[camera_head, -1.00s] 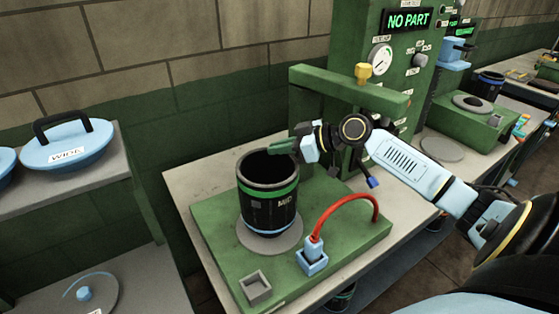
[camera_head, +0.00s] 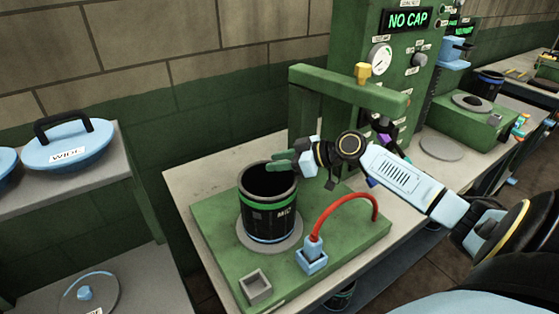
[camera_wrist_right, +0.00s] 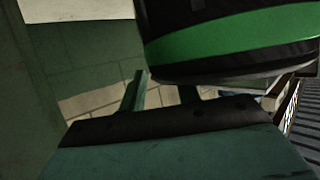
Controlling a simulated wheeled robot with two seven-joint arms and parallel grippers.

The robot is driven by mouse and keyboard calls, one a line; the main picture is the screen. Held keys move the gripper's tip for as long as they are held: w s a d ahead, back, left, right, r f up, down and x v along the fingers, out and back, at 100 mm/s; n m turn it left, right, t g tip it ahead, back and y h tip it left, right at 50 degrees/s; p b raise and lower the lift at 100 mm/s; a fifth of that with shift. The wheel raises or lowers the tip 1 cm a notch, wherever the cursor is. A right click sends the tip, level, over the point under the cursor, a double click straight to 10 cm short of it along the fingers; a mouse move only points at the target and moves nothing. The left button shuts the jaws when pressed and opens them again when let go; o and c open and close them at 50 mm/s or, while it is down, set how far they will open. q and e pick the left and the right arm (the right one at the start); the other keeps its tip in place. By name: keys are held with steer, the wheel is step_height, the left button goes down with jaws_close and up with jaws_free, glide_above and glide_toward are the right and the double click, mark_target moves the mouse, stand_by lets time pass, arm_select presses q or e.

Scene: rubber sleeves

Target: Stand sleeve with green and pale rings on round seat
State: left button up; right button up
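The black sleeve (camera_head: 268,220), marked MID, has a green ring near its top and a pale blue ring near its bottom. It stands upright on the round grey seat (camera_head: 243,238) of the green base plate, open end up. My right gripper (camera_head: 283,161) is at the sleeve's upper right rim, its green fingers apart, one higher than the other. The right wrist view shows the sleeve's green ring (camera_wrist_right: 235,38) above a near finger (camera_wrist_right: 170,150), with a gap between them. Contact at the far finger cannot be told. My left gripper is out of view.
A green press frame (camera_head: 350,85) and panel reading NO CAP (camera_head: 409,18) stand behind. A red cable (camera_head: 335,205) arches from a blue plug (camera_head: 312,257) right of the sleeve. A small square socket (camera_head: 255,285) is in front. A blue WIDE lid (camera_head: 68,148) rests left.

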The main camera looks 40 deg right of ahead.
steer(key=shift+d, duration=0.1)
steer(key=shift+s+d+r, duration=0.15)
steer(key=shift+s, duration=0.15)
steer(key=s+d+b, duration=0.2)
steer(key=s+d, duration=0.5)
steer(key=s, duration=0.4)
steer(key=shift+s+d+r+b, duration=0.3)
steer(key=shift+s+d+r, duration=0.05)
steer(key=shift+d+r, duration=0.1)
